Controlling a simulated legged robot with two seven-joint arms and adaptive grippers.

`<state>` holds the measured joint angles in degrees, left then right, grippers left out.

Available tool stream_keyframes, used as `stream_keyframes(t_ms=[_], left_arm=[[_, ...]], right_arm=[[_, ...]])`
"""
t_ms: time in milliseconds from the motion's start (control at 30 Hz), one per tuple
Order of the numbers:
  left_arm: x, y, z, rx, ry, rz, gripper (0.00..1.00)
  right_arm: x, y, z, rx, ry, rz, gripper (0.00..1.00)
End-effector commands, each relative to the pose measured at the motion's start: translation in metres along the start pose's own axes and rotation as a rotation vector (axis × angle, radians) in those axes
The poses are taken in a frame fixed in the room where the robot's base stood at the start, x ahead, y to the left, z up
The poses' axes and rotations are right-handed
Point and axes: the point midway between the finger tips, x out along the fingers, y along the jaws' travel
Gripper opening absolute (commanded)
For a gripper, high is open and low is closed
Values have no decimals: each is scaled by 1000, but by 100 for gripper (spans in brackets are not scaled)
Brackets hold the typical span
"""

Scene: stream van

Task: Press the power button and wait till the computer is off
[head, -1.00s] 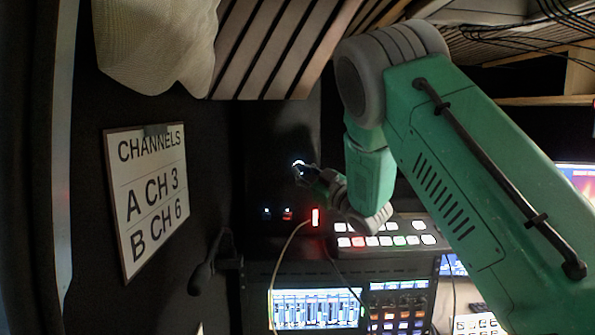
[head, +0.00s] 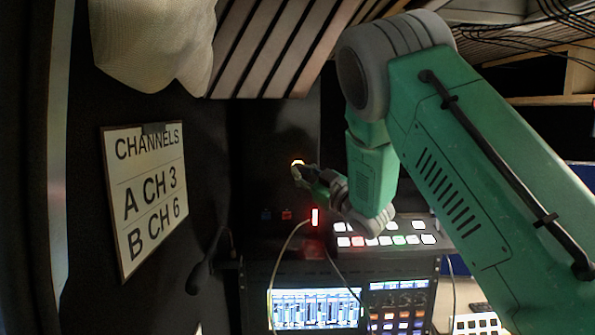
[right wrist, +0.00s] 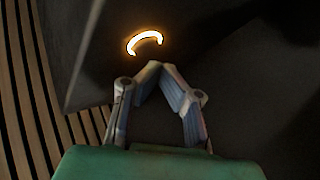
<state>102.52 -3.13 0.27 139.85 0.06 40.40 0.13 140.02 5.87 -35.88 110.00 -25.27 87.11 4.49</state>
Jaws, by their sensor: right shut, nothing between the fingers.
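The power button (head: 298,163) is a small ring glowing orange on the dark computer case (head: 275,125) in the head view. In the right wrist view the button (right wrist: 146,42) shows as a bright orange-white arc; its lower part does not show. My right gripper (head: 298,173) is shut and empty, its fingertips right at the lower edge of the ring. In the right wrist view the closed fingertips (right wrist: 157,68) lie just below the arc; I cannot tell whether they touch it. My left gripper is not in view.
Below the case stand a switcher panel (head: 385,242) with lit keys and a rack with a lit mixer screen (head: 315,308). A pale cable (head: 275,262) hangs in front. A channels sign (head: 148,190) hangs at left.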

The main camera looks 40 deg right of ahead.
Motion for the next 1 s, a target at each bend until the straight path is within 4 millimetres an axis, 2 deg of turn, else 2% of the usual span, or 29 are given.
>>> stream_keyframes(t_ms=[267, 700, 1000], left_arm=[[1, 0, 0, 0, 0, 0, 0], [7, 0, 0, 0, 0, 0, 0], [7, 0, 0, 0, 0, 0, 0]], right_arm=[[-3, -3, -3, 1, 0, 0, 0], [-32, -24, -24, 0, 0, -1, 0], [-34, -26, -25, 0, 0, -1, 0]])
